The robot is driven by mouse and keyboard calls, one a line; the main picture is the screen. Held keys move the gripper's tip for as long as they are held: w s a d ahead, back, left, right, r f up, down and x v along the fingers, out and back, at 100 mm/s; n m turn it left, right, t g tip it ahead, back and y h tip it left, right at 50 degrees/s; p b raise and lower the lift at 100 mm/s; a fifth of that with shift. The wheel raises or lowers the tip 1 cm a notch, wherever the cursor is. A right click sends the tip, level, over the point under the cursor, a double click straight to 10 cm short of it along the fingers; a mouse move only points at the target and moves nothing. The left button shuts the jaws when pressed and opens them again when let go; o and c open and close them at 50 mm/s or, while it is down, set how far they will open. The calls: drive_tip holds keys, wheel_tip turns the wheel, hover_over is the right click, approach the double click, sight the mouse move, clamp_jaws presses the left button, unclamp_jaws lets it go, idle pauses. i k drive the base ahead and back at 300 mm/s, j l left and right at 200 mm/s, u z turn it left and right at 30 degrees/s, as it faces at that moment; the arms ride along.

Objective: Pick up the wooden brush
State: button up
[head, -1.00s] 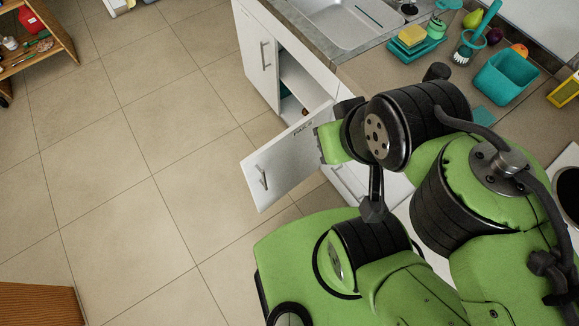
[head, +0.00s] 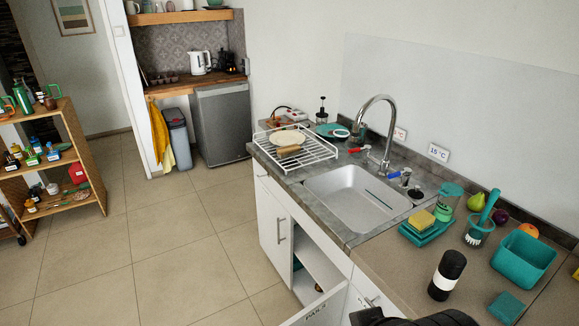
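A small tan-brown piece (head: 289,151) lies at the front of the white dish rack (head: 318,157), by a pale plate (head: 287,138). It may be the wooden brush, but it is too small to be sure. Another brush with a teal handle (head: 488,207) stands upright in a holder on the counter at the right. My gripper is not in view. Only a dark part of my arm shows at the bottom edge, right of centre.
The sink (head: 355,196) with its tall faucet (head: 378,125) lies right of the rack. A black bottle (head: 447,275), yellow sponge (head: 421,219) and teal tub (head: 523,258) stand on the counter. A cabinet door (head: 318,309) hangs open below.

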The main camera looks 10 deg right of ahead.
sight(285, 152)
drive_tip(key=j+u, duration=0.3)
drive_tip(key=u, duration=0.15)
drive_tip(key=k+j+u, duration=0.1)
drive_tip(key=j+u, duration=0.55)
drive_tip(key=u, duration=0.2)
drive_tip(key=j+u, duration=0.3)
drive_tip(key=u, duration=0.15)
drive_tip(key=i+j, duration=0.25)
drive_tip(key=i, duration=0.2)
drive_tip(key=i+j, duration=0.25)
drive_tip(key=i, duration=0.2)
drive_tip(key=i+l+z, duration=0.15)
drive_tip(key=i+z, duration=1.1)
drive_tip(key=i+l+z, duration=0.3)
drive_tip(key=i+z, duration=0.7)
drive_tip(key=i, duration=0.15)
drive_tip(key=i+j+z, duration=0.15)
drive_tip(key=i+z, duration=0.3)
drive_tip(key=i+j+z, duration=0.5)
drive_tip(key=i, duration=0.15)
drive_tip(key=i+j+z, duration=0.1)
drive_tip(key=i+z, duration=0.25)
drive_tip(key=i+j+z, duration=0.15)
drive_tip(key=i+z, duration=0.2)
drive_tip(key=i+j+z, duration=0.35)
drive_tip(key=l, duration=0.1)
